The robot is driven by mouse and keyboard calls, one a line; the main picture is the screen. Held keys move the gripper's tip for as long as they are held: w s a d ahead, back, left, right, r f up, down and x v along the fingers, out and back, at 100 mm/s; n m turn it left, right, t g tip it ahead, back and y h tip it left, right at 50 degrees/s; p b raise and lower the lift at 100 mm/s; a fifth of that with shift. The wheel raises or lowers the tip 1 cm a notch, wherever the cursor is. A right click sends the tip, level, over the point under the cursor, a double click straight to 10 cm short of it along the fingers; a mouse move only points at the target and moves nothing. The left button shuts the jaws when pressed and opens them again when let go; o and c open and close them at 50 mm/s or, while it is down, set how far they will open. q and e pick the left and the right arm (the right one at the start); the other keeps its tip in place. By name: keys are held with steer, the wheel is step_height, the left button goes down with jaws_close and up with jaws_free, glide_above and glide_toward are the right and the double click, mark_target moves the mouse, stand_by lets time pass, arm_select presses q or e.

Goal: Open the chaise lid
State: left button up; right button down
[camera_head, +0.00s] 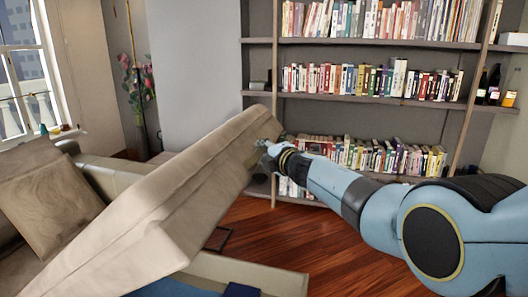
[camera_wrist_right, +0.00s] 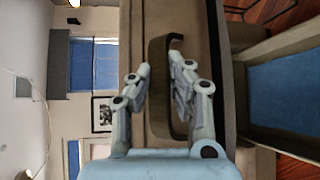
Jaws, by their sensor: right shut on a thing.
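The chaise lid (camera_head: 165,200) is a long beige cushioned panel, raised and steeply tilted, with its high end toward the bookshelf. My right gripper (camera_head: 264,149) is at that raised end. In the right wrist view, its fingers (camera_wrist_right: 161,75) are closed around a brown strap handle (camera_wrist_right: 157,112) on the lid's edge. The chaise base (camera_head: 255,276) shows below the lid, with a blue interior (camera_head: 180,287) exposed. That blue interior also shows at the right of the wrist view (camera_wrist_right: 288,95). My left gripper is not seen.
A bookshelf (camera_head: 360,107) full of books stands behind my right arm. A beige sofa with a brown pillow (camera_head: 48,200) is at left, below a window. Wooden floor (camera_head: 330,245) is open between the chaise and shelf.

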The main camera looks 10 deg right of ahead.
steer(key=c, duration=1.3)
jaws_free()
steer(key=shift+a+f, duration=0.15)
steer(key=shift+f, duration=0.15)
steer(key=shift+s+r, duration=0.1)
